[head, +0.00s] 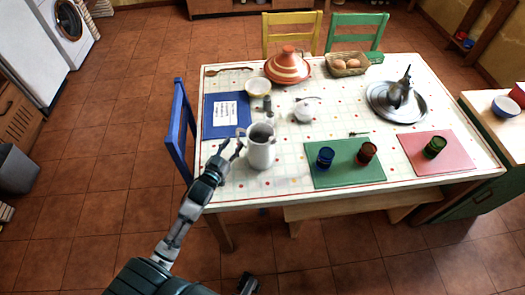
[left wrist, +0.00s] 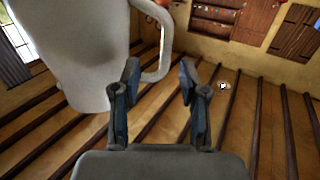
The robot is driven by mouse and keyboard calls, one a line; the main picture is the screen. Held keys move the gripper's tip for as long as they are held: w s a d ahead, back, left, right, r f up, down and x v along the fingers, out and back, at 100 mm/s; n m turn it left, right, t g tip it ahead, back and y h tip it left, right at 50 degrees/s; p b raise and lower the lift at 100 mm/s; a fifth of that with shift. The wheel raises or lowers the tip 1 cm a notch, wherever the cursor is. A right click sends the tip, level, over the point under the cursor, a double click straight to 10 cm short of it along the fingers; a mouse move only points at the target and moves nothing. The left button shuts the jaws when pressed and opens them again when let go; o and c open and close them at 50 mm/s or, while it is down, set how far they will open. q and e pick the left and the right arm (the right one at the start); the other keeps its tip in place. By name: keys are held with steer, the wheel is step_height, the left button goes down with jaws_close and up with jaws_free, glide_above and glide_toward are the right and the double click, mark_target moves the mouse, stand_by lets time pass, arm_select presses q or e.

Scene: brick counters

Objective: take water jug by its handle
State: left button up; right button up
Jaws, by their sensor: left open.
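The water jug (head: 261,152) is a pale grey-white pitcher standing upright near the table's front left edge. Its handle is on its left side, towards my left gripper (head: 232,149). In the left wrist view the jug (left wrist: 75,45) fills the upper left, and its handle (left wrist: 166,45) curves down in front of my left gripper (left wrist: 160,72). My left gripper is open, and the lower part of the handle shows between its fingertips. I cannot tell if they touch. A dark part (head: 248,284) at the bottom edge may be my right gripper; its fingers are unclear.
The table (head: 290,197) also bears a blue mat (head: 214,128) with a paper, a green mat (head: 330,178) with two cups, a pink mat (head: 455,160), a tagine (head: 287,68) and a metal tray (head: 416,114). A blue chair (head: 181,125) stands close left of my left gripper.

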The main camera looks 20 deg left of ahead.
mark_target(237, 136)
arm_select(q)
steer(key=shift+w+a, duration=0.2)
steer(key=shift+w, duration=0.4)
steer(key=w, duration=0.2)
steer(key=w+b, duration=0.1)
steer(key=shift+w+a+f, duration=0.1)
steer(key=shift+w+a, duration=0.3)
steer(key=shift+w, duration=0.35)
steer(key=shift+d, duration=0.25)
steer(key=shift+r, duration=0.2)
steer(key=shift+c, duration=0.6)
jaws_close()
steer(key=shift+a, duration=0.1)
arm_select(e)
steer(key=v, duration=0.3)
steer(key=shift+a+r, duration=0.15)
steer(key=shift+a, duration=0.05)
